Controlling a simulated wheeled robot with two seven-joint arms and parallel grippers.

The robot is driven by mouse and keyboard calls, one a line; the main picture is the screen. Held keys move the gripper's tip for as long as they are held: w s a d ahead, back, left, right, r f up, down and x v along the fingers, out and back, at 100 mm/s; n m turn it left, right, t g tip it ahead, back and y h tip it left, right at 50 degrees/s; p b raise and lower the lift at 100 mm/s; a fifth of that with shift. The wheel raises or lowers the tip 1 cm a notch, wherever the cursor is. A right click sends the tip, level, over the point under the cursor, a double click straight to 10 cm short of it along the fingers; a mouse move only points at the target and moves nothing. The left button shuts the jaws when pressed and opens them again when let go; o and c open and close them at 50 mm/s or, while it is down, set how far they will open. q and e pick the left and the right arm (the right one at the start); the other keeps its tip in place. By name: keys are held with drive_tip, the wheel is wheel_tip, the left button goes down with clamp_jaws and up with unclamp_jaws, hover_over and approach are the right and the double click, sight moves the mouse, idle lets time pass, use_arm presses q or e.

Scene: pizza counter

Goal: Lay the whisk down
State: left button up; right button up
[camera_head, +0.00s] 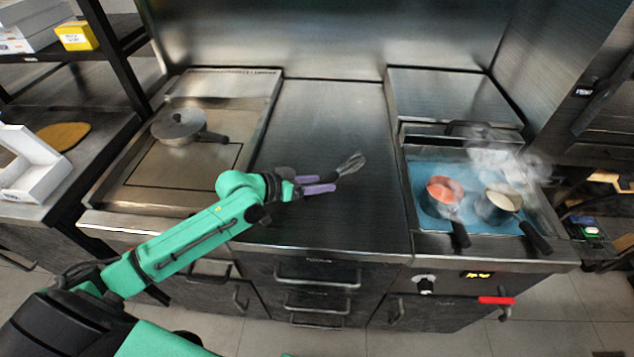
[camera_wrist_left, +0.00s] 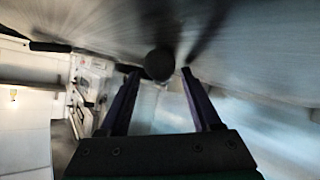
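The whisk (camera_head: 350,164) has a wire head that points up and right over the dark middle counter (camera_head: 330,120). Its handle end runs back toward the fingertips of my left gripper (camera_head: 326,184). The two purple fingers stand apart. In the left wrist view, a dark round end (camera_wrist_left: 159,64), probably the whisk handle, shows between the tips of the left gripper (camera_wrist_left: 160,74), with a gap on each side. I cannot tell whether the whisk touches the counter. My right gripper is not in view.
A lidded pan (camera_head: 178,126) sits on the left griddle. Two steaming pots, one with red content (camera_head: 444,190) and one pale (camera_head: 503,201), stand in the blue basin (camera_head: 420,172) at right. Their handles reach over the front edge. The middle counter around the whisk is clear.

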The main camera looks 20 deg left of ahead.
use_arm(q)
drive_tip(key=v, duration=0.6)
drive_tip(key=shift+s+f, duration=0.1)
drive_tip(key=shift+s, duration=0.05)
drive_tip(key=p+v, duration=0.4)
drive_tip(key=v, duration=0.2)
drive_tip(key=shift+r, duration=0.2)
drive_tip(key=shift+p+v, duration=0.3)
drive_tip(key=shift+v, duration=0.9)
drive_tip(key=shift+a+f, duration=0.1)
